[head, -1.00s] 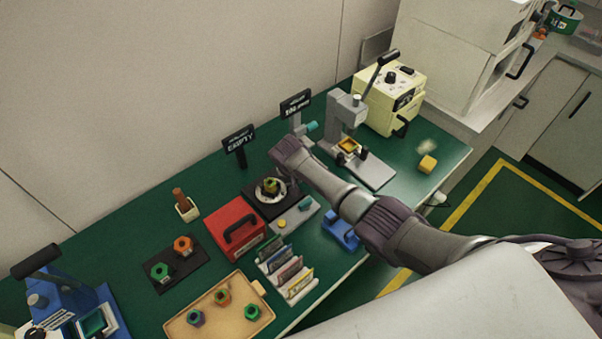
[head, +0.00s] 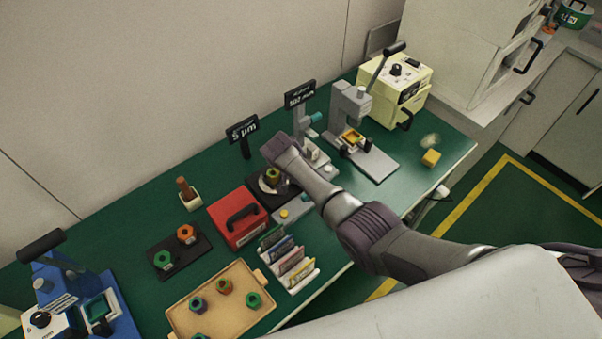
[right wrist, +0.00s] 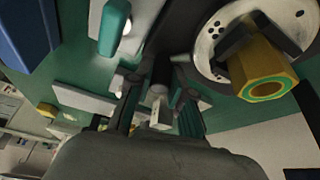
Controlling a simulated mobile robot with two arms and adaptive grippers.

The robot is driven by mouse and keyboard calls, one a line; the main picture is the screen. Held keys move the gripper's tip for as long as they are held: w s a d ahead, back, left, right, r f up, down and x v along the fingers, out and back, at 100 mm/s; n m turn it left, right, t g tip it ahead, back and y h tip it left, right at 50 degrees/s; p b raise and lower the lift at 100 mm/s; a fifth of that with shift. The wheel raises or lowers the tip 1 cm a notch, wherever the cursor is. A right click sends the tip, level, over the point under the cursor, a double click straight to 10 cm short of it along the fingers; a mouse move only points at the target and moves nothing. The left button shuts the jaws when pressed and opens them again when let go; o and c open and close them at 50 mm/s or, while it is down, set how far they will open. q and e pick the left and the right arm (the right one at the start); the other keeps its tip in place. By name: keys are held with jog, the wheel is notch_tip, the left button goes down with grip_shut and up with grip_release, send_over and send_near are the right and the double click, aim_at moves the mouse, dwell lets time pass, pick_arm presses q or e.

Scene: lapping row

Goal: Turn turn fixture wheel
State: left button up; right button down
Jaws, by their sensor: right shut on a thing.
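The fixture's round pale plate (right wrist: 216,62) has dark holes and carries a yellow hexagonal piece (right wrist: 262,72) with a green ring, under a dark bar. In the head view the hexagonal piece (head: 272,175) sits on the black-based fixture (head: 254,190), left of my right arm. My right gripper (right wrist: 158,102) is beside the plate, shut on a small dark and grey part (right wrist: 158,92). I cannot tell whether this part is the wheel. In the head view my own wrist hides the fingertips. My left gripper is out of view.
A red box (head: 238,222) stands left of the fixture. A grey stand with a teal knob (head: 315,117) and a lever press (head: 352,105) are behind and right. A tan tray (head: 232,280) holds several hexagonal pieces. A sample rack (head: 292,268) stands in front.

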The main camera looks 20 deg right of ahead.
jog(key=shift+s+a+f+m, duration=0.1)
jog(key=shift+s+a+m, duration=0.05)
jog(key=shift+s+m, duration=0.25)
dwell(0.4)
jog(key=c, duration=1.1)
grip_release()
jog(key=shift+o, duration=0.2)
jog(key=shift+w, duration=0.1)
jog(key=v, duration=1.2)
jog(key=shift+w+a, duration=0.1)
